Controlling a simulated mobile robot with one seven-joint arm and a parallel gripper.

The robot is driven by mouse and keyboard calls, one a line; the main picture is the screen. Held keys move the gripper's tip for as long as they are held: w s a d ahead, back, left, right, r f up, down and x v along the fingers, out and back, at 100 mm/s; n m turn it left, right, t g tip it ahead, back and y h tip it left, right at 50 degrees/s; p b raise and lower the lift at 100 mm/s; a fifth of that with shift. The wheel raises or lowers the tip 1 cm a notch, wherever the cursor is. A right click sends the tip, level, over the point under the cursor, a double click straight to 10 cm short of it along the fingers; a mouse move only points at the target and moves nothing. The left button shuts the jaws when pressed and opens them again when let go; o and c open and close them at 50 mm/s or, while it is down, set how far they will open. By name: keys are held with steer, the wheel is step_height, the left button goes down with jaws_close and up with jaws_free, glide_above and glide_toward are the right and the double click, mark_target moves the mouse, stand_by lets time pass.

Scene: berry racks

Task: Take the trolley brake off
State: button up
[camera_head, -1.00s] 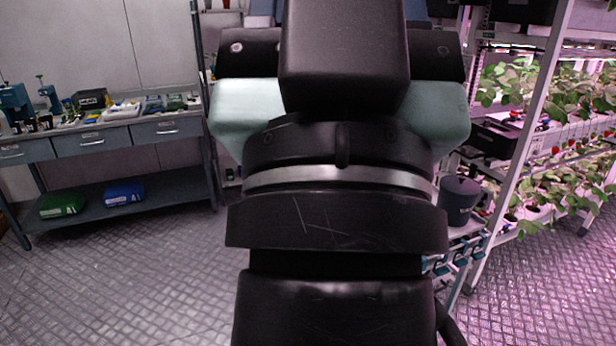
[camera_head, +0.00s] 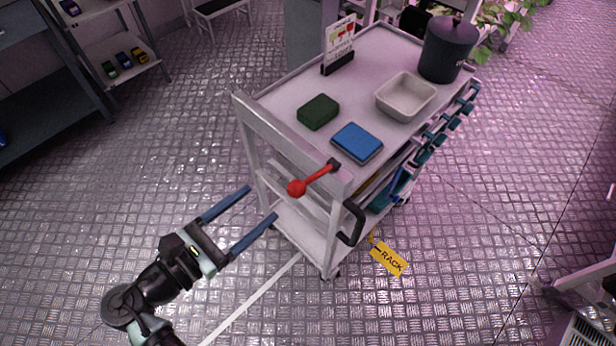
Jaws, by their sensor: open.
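The white trolley (camera_head: 244,103) stands in the middle of the head view, angled away from me. A red lever with a round red knob (camera_head: 297,188) sticks out from its near end, by the corner post, pointing left. A black curved handle (camera_head: 352,224) is on the same end, right of the lever. A yellow tag marked "RACK" (camera_head: 388,258) lies or hangs low by the near leg. My gripper (camera_head: 262,204) is open and empty, its two blue fingers pointing at the trolley's near end, left of and below the red knob in the picture.
On the trolley top are a green block (camera_head: 318,112), a blue box (camera_head: 357,142), a pale tray (camera_head: 405,96), a dark lidded pot (camera_head: 446,49) and a sign (camera_head: 339,43). Shelves (camera_head: 120,62) stand at left. The metal floor left of the trolley is clear.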

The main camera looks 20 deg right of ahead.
mark_target(303, 182)
steer(key=shift+n+h, duration=0.9)
steer(key=x, duration=0.4)
steer(key=s+x, duration=0.1)
steer(key=x, duration=0.3)
steer(key=s+f+x, duration=0.1)
steer(key=x, duration=0.3)
steer(key=shift+d, duration=0.35)
steer(key=shift+c, duration=0.3)
jaws_close()
steer(key=shift+w+p, duration=0.1)
steer(key=shift+p, duration=0.2)
